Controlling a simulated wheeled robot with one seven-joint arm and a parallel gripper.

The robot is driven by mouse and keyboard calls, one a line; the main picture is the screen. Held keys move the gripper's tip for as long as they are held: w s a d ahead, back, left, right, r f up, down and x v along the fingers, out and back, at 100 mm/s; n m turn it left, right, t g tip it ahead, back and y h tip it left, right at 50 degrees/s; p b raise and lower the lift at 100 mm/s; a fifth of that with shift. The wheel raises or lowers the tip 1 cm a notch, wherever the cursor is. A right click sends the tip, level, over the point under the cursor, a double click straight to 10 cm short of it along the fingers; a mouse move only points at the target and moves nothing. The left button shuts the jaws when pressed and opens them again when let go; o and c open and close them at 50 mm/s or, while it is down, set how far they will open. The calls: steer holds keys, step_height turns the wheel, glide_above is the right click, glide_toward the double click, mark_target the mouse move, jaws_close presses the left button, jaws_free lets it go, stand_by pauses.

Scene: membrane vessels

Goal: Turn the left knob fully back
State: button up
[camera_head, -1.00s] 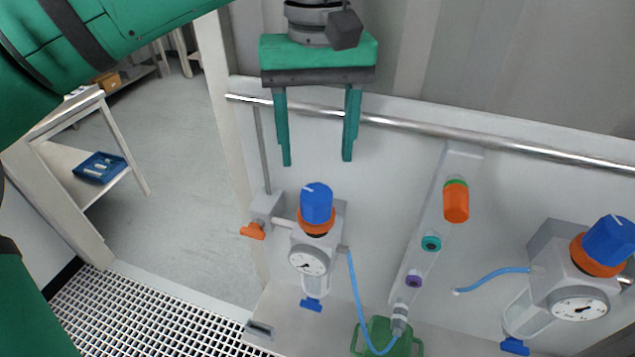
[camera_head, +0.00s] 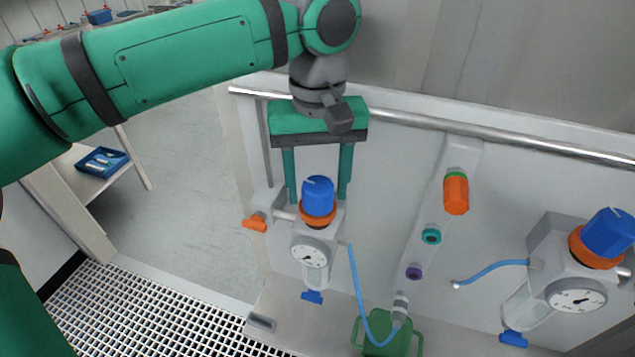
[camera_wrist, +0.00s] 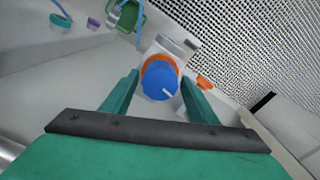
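The left knob (camera_head: 318,196) is a blue cap with a white mark, on an orange collar above a round gauge (camera_head: 309,253). The knob also shows in the wrist view (camera_wrist: 160,81), its white mark toward the lower right. My gripper (camera_head: 317,195) is open, with its two green fingers on either side of the knob. In the wrist view the fingers (camera_wrist: 160,88) look apart from the knob, with a gap on each side. How far the fingertips reach along the knob is partly hidden by it.
A steel rail (camera_head: 430,124) runs along the wall behind my gripper. An orange valve handle (camera_head: 255,223) is left of the regulator. A blue hose (camera_head: 357,290) leads down to a green container (camera_head: 379,338). A second blue knob (camera_head: 609,233) is at the far right.

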steer(key=c, duration=0.8)
steer(key=shift+o, duration=0.2)
steer(key=shift+n, duration=0.3)
steer(key=n, duration=0.8)
steer(key=shift+a, duration=0.1)
steer(key=n, duration=0.6)
steer(key=shift+s, duration=0.1)
steer(key=n, duration=0.5)
steer(key=shift+n, duration=0.3)
